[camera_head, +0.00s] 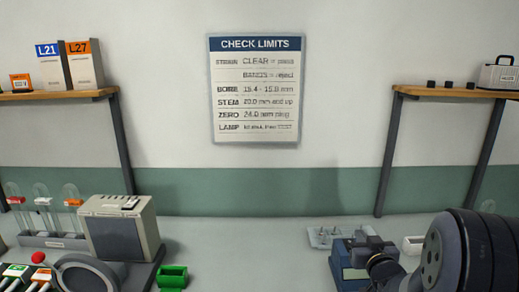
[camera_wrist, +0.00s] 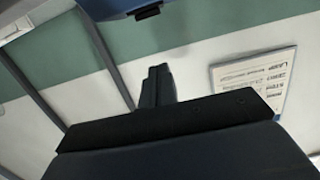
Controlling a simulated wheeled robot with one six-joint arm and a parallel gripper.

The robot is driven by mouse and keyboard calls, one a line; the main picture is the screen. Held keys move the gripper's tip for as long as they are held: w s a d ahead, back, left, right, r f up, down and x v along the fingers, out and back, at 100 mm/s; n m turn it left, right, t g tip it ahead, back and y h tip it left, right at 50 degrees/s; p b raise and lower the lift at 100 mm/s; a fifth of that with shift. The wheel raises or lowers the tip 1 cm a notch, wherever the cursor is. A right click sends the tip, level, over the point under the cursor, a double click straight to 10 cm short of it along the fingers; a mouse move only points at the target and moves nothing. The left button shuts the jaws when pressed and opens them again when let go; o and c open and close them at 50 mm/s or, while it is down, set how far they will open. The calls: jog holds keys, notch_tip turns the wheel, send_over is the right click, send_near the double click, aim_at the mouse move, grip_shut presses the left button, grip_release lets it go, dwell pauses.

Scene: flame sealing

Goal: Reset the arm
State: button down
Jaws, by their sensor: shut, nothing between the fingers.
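My gripper (camera_wrist: 158,72) shows in the wrist view as two dark fingers, side by side and shut, with nothing between them. Its wide dark body fills the lower part of that view. In the head view a large dark joint of my arm (camera_head: 460,252) stands at the lower right. I cannot make out the fingertips clearly in that view. The wrist view is turned toward the wall, with the check limits sign (camera_wrist: 255,78) tilted at the right. The sign (camera_head: 256,90) hangs upright on the wall in the head view.
A blue and dark device (camera_head: 350,262) stands beside my arm, with a clear tray (camera_head: 325,236) behind it. A grey box-shaped instrument (camera_head: 122,228), a green bin (camera_head: 172,277) and a tube rack (camera_head: 54,241) are at the left. The middle of the bench (camera_head: 245,250) is clear.

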jog(key=shift+s+a+f, duration=0.1)
jog(key=shift+s+a, duration=0.1)
jog(key=shift+a, duration=0.4)
jog(key=s, duration=0.4)
jog(key=shift+s+d+r+b, duration=0.3)
jog(key=shift+r, duration=0.1)
jog(key=shift+w, duration=0.1)
